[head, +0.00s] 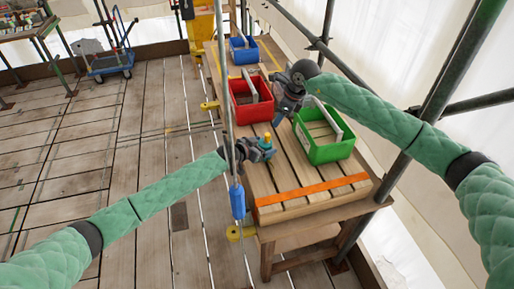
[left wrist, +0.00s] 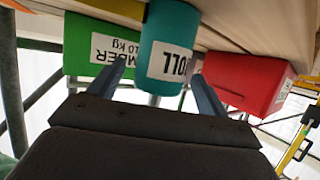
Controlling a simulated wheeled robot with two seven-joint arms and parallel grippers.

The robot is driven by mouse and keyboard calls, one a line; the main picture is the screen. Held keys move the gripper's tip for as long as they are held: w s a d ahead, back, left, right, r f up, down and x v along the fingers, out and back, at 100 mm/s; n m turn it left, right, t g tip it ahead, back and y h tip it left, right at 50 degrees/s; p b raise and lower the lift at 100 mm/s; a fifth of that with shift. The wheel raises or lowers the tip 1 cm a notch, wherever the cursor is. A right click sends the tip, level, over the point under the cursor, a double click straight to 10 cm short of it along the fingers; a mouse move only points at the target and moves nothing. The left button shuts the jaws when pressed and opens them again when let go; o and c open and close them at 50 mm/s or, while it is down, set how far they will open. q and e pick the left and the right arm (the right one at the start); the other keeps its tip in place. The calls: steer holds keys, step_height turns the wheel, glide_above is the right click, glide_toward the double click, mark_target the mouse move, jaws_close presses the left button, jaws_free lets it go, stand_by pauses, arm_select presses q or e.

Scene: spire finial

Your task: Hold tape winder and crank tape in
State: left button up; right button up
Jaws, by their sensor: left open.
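A small teal cylinder (head: 268,142) with a yellow top stands on the slatted table, in front of the green crate. In the left wrist view the teal cylinder (left wrist: 168,55), with a white label partly reading "OLL", is between the two fingers. My left gripper (head: 268,150) is open around it; contact cannot be made out. My right gripper (head: 278,119) is over the table between the red and green crates; its jaws are too small to read. No tape strand or crank handle can be made out clearly.
A green crate (head: 333,154), a red crate (head: 249,119) and a blue crate (head: 243,58) stand on the table. An orange strip (head: 312,189) crosses its near end. A vertical pole with a blue sleeve (head: 237,201) stands at the table's left side. Scaffold tubes line the right.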

arm_select(q)
steer(key=shift+w+d+f, duration=0.25)
steer(key=shift+w+d, duration=0.2)
steer(key=shift+d, duration=0.05)
steer(key=shift+c, duration=0.3)
steer(key=c, duration=1.1)
steer(key=shift+o, duration=0.2)
